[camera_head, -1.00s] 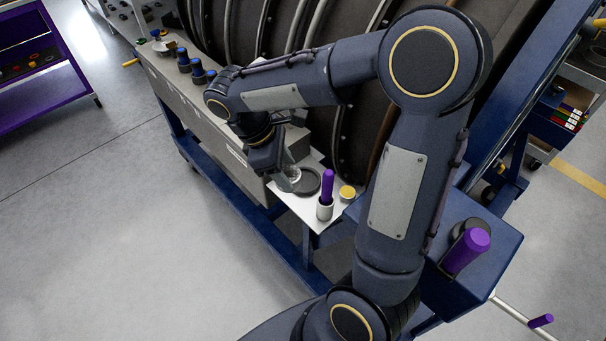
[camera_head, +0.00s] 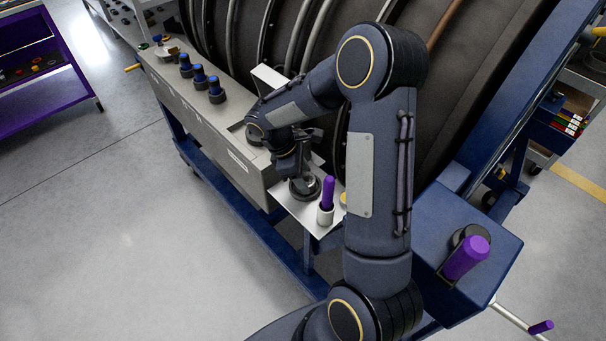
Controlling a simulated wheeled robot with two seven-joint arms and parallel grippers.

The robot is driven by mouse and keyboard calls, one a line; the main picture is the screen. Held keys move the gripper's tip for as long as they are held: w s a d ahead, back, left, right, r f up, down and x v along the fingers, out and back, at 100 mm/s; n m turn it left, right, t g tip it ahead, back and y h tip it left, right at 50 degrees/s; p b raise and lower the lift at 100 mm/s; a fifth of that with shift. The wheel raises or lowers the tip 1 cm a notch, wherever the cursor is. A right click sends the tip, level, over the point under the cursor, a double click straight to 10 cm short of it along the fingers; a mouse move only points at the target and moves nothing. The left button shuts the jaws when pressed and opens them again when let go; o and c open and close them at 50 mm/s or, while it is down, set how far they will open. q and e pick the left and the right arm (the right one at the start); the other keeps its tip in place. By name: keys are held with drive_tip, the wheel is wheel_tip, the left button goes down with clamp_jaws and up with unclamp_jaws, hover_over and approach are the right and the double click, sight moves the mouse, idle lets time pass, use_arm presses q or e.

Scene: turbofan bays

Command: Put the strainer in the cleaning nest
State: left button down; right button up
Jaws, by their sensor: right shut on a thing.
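My right gripper (camera_head: 299,179) points down over the small white shelf and is shut on the strainer (camera_head: 300,186), a small greyish piece mostly hidden by the gripper. A dark round dish, which looks like the cleaning nest (camera_head: 309,199), sits on the shelf directly below. The strainer appears over or within the dish's ring; I cannot tell whether it touches the bottom. My left gripper is not in view.
A purple-handled tool stands in a white cup (camera_head: 325,216) close beside the dish. A yellow-topped item (camera_head: 343,199) is partly behind my arm. Several blue-capped fittings (camera_head: 200,77) line the grey bench (camera_head: 205,125). The large ribbed engine casing (camera_head: 460,90) rises behind.

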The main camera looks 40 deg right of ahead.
drive_tip(key=shift+f, duration=0.1)
drive_tip(key=o, duration=1)
drive_tip(key=shift+o, duration=0.2)
drive_tip(key=v, duration=1.2)
drive_tip(key=shift+r, duration=0.25)
drive_tip(key=shift+s, duration=0.1)
